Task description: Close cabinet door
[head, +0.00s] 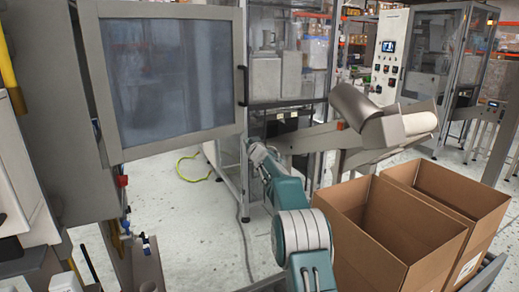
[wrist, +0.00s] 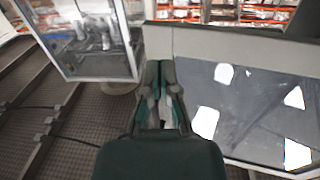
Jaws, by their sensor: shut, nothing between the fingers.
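The cabinet door (head: 170,75), a grey frame around a bluish-grey window, stands open at the upper left in the head view. Its left side meets the grey cabinet body (head: 45,110), and a dark handle (head: 241,86) is on its right edge. The door also fills the right of the wrist view (wrist: 200,42). My gripper (head: 256,148) is shut and empty, just beside and below the door's lower right corner. In the wrist view my gripper (wrist: 160,68) is close to the door frame's left end; I cannot tell whether they touch.
Two open cardboard boxes (head: 415,262) stand at the lower right. A grey chute (head: 375,115) sits above them. A glazed machine (head: 290,75) stands behind the door. A yellow-green hose (head: 190,168) lies on the floor. Blue-handled fittings (head: 145,240) are below the cabinet.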

